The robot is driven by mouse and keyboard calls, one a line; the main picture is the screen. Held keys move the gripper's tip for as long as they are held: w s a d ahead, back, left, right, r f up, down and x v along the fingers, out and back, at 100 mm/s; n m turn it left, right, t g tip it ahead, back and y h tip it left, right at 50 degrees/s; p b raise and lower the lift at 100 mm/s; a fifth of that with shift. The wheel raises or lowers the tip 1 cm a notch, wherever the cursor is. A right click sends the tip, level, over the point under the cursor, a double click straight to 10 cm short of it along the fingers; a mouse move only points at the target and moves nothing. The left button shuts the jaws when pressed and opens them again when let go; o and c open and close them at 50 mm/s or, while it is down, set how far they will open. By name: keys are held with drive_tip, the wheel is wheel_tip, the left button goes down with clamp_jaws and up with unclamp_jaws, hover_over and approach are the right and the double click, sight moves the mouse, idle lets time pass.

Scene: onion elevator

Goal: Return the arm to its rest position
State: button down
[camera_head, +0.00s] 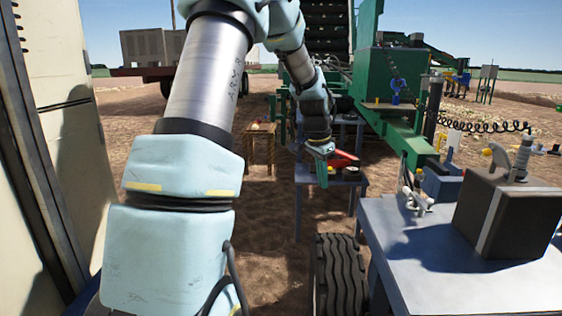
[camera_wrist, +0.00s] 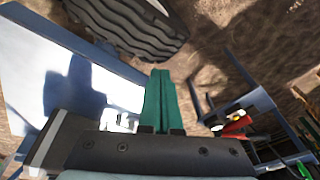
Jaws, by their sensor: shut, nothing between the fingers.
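My arm reaches up and away from the body in the head view, then bends down toward the ground past the near table. My gripper (camera_head: 321,149) hangs at its end, pointing down, in front of a small blue-grey table. In the wrist view my gripper (camera_wrist: 157,100) shows as two green fingers closed together, with nothing between them. The fingertips are in the air and touch nothing that I can see.
The small table (camera_head: 340,178) holds a red item (camera_head: 343,159). A metal table (camera_head: 410,235) with a dark box (camera_head: 505,215) stands at right. A cream panel (camera_head: 60,130) stands close at left. Green machinery (camera_head: 385,75) is behind.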

drive_tip(key=s+a+f+n+y, duration=0.2)
drive_tip(key=s+a+n, duration=0.9)
drive_tip(key=s+a, duration=0.85)
wheel_tip(320, 180, up, 28)
drive_tip(key=s+p, duration=0.2)
drive_tip(key=p, duration=2.6)
drive_tip(key=shift+d, duration=0.45)
